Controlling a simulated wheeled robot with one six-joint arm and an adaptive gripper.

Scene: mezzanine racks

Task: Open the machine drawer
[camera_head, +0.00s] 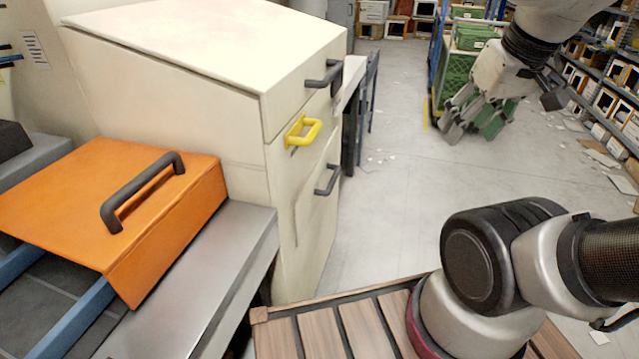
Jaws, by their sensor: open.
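A cream machine cabinet (215,100) stands at the left with a sloped top. Its right-hand face carries a dark upper handle (322,78), a yellow handle (303,132) in the middle and a dark lower handle (328,180). Which of these belongs to the machine drawer I cannot tell for certain; the fronts look shut. My gripper (478,122) hangs at the upper right, open, with nothing seen between its fingers. It is well to the right of the cabinet handles and apart from them.
An orange cover (120,205) with a dark handle sits on blue rails beside a grey metal ledge (215,275), front left. A green crate cart (470,60) stands behind my gripper. Shelving (605,95) lines the right. The grey floor (400,190) between is mostly clear, with scattered paper scraps.

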